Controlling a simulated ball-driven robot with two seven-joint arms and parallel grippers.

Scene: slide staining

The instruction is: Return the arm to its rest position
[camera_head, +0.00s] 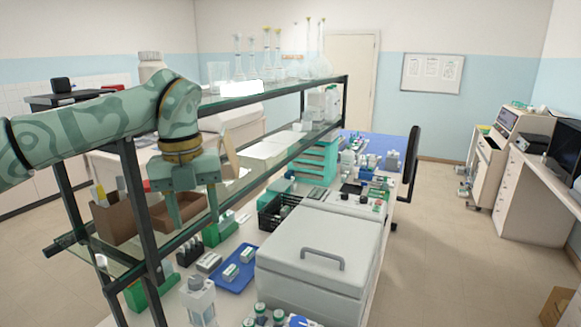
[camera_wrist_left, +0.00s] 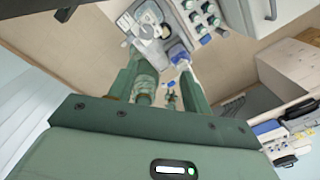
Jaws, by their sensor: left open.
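My left arm comes in from the left in the head view, bent at the elbow, with its green left gripper (camera_head: 195,222) pointing down beside the glass shelf rack. The jaws are open, and I see nothing held in the head view. In the left wrist view the two green fingers of the gripper (camera_wrist_left: 160,84) stand apart. A pale, ribbed shape (camera_wrist_left: 145,82) shows by the left finger; I cannot tell what it is. My right gripper is not in view.
The shelf rack (camera_head: 154,252) with dark posts stands close around the gripper. A cardboard box (camera_head: 113,222) is on its lower shelf. Below are a blue tray (camera_head: 233,277), a black basket (camera_head: 268,217) and a large grey lidded box (camera_head: 320,245).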

